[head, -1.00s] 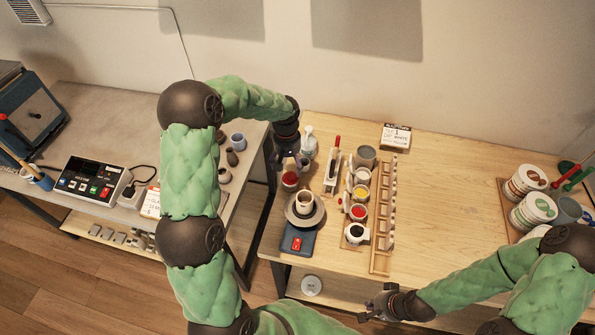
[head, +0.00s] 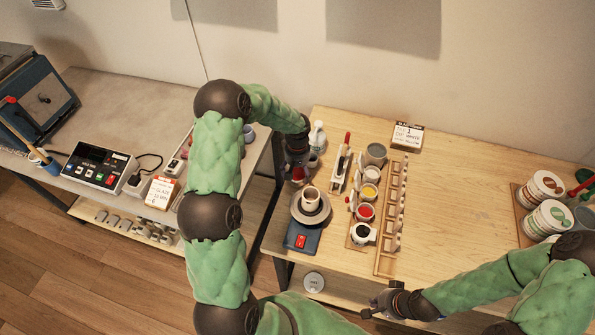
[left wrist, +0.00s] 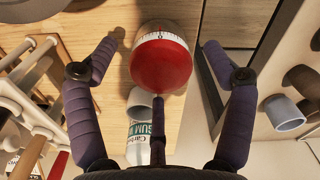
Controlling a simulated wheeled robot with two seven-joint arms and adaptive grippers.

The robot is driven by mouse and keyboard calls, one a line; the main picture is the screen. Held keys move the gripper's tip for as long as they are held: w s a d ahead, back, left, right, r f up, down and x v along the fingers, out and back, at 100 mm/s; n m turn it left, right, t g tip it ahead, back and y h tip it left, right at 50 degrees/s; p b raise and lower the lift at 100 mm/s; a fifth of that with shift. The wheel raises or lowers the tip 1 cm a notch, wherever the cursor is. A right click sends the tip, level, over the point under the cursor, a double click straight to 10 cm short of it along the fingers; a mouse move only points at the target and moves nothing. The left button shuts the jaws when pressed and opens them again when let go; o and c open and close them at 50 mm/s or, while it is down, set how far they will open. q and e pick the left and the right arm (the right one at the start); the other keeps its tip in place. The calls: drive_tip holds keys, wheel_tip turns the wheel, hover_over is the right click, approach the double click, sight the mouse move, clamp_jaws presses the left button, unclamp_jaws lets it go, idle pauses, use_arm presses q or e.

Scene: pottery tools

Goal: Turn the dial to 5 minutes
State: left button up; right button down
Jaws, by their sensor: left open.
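The dial is a round red timer with a white numbered ring (left wrist: 162,60), in the upper middle of the left wrist view. In the head view its red top (head: 298,174) shows just behind the cup on the wheel, partly covered by my left gripper (head: 297,168). My left gripper is open, with its fingers (left wrist: 160,50) spread on either side of the timer and apart from it.
A cup (head: 309,198) stands on a small wheel with a blue base (head: 302,238) in front of the timer. A bottle (head: 317,136) stands behind it. Glaze pots (head: 366,212) and a wooden rack (head: 391,225) are to the right. A gap separates the two tables.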

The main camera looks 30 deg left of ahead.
use_arm(q)
drive_tip(key=shift+f, duration=0.2)
drive_tip(key=c, duration=1.2)
drive_tip(key=shift+o, duration=0.2)
drive_tip(key=shift+m, duration=0.3)
drive_tip(key=shift+m+b, duration=0.55)
drive_tip(key=shift+m, duration=2.05)
